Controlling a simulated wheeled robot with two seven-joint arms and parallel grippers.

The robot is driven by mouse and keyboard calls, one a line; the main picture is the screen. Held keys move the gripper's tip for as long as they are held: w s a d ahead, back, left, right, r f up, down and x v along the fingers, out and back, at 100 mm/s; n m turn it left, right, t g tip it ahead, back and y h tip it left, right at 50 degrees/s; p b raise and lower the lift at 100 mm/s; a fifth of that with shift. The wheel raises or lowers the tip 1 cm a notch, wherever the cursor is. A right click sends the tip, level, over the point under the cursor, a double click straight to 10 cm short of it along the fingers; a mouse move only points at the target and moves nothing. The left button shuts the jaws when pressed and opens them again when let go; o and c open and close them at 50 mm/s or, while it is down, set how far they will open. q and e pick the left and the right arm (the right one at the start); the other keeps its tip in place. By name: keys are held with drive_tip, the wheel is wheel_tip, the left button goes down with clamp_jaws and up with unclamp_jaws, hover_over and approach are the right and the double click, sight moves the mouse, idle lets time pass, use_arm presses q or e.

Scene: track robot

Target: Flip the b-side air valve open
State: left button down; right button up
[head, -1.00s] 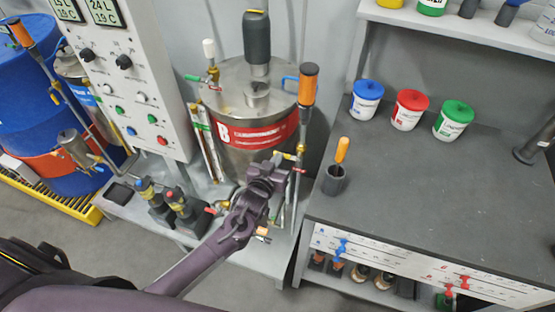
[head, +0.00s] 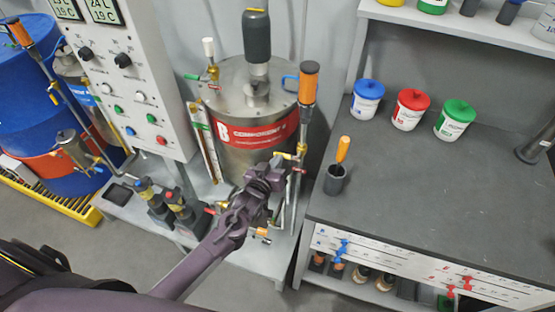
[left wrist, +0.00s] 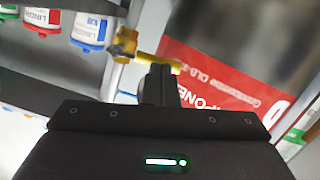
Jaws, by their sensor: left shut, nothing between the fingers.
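The metal B tank (head: 232,155) with its red label stands on a bench left of the grey worktop. A thin pipe with an orange-capped top (head: 308,85) runs down its right side and carries a yellow valve fitting (head: 301,150). The fitting also shows in the left wrist view (left wrist: 125,43), with a brass stub beside it. I cannot tell for sure which fitting is the b-side air valve. My left gripper (head: 280,163) is shut and empty in front of the tank's lower right side, close to the yellow fitting. In the left wrist view its fingers (left wrist: 161,82) overlap the stub; contact is unclear.
A control panel (head: 140,75) stands left of the tank. Small pumps (head: 180,205) sit below it.

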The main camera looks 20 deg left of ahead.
use_arm(q)
drive_tip(key=shift+f+n+h+b, duration=0.4)
drive_tip(key=shift+f+n+b, duration=0.35)
drive_tip(key=shift+n, duration=0.65)
drive_tip(key=shift+f, duration=0.1)
drive_tip(key=shift+d+f+n+t+h+b, duration=0.15)
drive_tip(key=shift+f+n+b, duration=0.2)
drive_tip(key=shift+n, duration=0.35)
drive_tip(key=shift+d+f+n+t+h+b, duration=0.1)
drive_tip(key=shift+f+n+t+h+b, duration=0.15)
drive_tip(key=shift+n, duration=0.45)
drive_tip(key=shift+d+f+n+h+b, duration=0.15)
drive_tip(key=shift+d+f+n+b, duration=0.15)
drive_tip(key=shift+n, duration=0.4)
drive_tip(key=shift+d+f+n+h+b, duration=0.15)
drive_tip(key=shift+f+n+b, duration=0.15)
drive_tip(key=shift+n, duration=0.4)
drive_tip(key=shift+d+f+n+t+b, duration=0.15)
drive_tip(key=shift+d+f+n, duration=0.1)
drive_tip(key=shift+n, duration=0.35)
drive_tip(key=shift+d+f+n+t+b, duration=0.15)
drive_tip(key=shift+d+f+n, duration=0.05)
drive_tip(key=shift+n, duration=0.4)
drive_tip(key=shift+d+f+n, duration=0.25)
drive_tip(key=shift+d+n, duration=0.15)
drive_tip(key=shift+n, duration=0.3)
idle(0.5)
